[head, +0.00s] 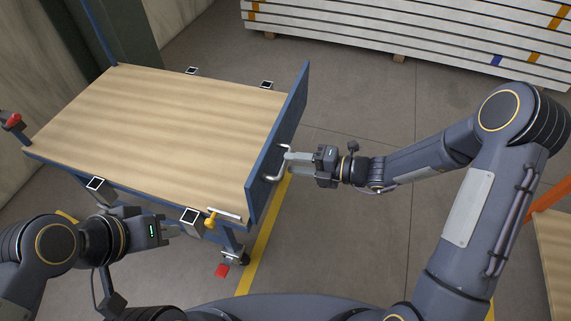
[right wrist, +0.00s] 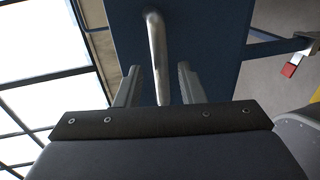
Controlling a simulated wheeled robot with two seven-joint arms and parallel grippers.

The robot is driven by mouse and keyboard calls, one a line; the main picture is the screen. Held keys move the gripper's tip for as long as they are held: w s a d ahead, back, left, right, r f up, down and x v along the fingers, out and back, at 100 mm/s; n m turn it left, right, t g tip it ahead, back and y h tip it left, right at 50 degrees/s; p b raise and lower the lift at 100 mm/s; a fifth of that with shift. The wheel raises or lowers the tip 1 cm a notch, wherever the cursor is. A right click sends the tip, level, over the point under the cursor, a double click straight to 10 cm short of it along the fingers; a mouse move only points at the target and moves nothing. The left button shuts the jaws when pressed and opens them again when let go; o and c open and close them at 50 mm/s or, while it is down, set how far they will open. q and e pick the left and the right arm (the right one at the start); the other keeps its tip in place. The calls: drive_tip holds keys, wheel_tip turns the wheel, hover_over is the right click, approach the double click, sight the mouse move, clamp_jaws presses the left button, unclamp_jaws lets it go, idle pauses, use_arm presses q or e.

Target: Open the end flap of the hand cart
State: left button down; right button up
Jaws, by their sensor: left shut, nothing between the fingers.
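The hand cart has a wooden deck (head: 165,125) and a blue end flap (head: 280,140) standing up at its right end. A bent silver handle (head: 272,177) sticks out from the flap's outer face. It also shows in the right wrist view (right wrist: 156,50). My right gripper (head: 287,162) is at the handle, its fingers apart on either side of the bar with gaps visible. A yellow latch (head: 211,219) sits at the deck's near right corner beside a light metal bar. My left gripper (head: 181,230) is shut and empty, just left of the latch and apart from it.
Stacked white panels (head: 410,35) lie behind.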

sight(286, 163)
drive_tip(key=shift+x, duration=1.55)
drive_tip(key=shift+c, duration=0.5)
clamp_jaws()
